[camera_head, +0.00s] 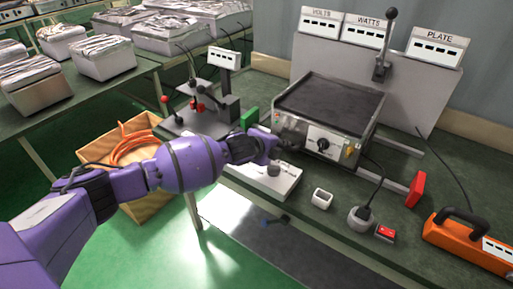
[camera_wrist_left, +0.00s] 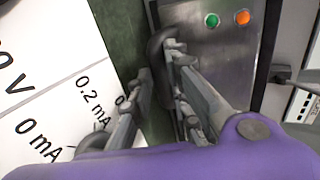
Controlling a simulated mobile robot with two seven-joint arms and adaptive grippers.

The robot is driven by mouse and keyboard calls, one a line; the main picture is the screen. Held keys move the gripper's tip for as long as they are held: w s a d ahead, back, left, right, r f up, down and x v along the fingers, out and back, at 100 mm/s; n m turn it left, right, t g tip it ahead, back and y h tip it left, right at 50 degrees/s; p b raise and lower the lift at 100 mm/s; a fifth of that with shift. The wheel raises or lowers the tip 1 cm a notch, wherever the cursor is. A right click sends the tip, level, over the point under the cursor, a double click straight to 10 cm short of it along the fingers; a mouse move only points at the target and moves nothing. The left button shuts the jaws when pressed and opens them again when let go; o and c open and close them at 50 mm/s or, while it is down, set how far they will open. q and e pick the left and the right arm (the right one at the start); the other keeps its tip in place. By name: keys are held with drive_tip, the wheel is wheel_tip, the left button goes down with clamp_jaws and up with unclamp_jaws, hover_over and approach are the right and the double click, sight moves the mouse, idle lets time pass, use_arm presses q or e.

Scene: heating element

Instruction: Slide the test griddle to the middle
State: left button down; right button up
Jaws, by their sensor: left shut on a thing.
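The test griddle (camera_head: 330,105) is a steel box with a dark flat top and a front knob. It stands on the bench between a green block (camera_head: 249,117) and a red block (camera_head: 416,188). My left gripper (camera_head: 277,146) is at the griddle's left front side, shut on its dark handle. In the left wrist view, my left gripper (camera_wrist_left: 160,72) has its fingers around the dark handle (camera_wrist_left: 158,45) beside the griddle's steel panel (camera_wrist_left: 220,65). The fingers partly hide the handle. My right gripper is not in view.
VOLTS, WATTS and PLATE meters (camera_head: 437,47) stand behind the griddle with a lever. A cord runs from the griddle to the socket.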

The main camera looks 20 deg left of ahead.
sight(287, 149)
use_arm(q)
drive_tip(key=s+d, duration=0.2)
drive_tip(key=d, duration=0.1)
drive_tip(key=shift+d+p, duration=0.15)
drive_tip(key=shift+p, duration=0.15)
drive_tip(key=c, duration=2.4)
unclamp_jaws()
drive_tip(key=shift+w+f, duration=0.1)
drive_tip(key=o, duration=0.5)
drive_tip(key=shift+a, duration=0.35)
drive_tip(key=shift+o, duration=1.1)
drive_tip(key=shift+w+f, duration=0.1)
drive_tip(key=shift+w+d, duration=0.25)
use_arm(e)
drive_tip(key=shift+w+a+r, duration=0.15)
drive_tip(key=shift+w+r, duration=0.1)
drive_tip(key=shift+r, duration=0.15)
use_arm(q)
drive_tip(key=shift+s, duration=0.1)
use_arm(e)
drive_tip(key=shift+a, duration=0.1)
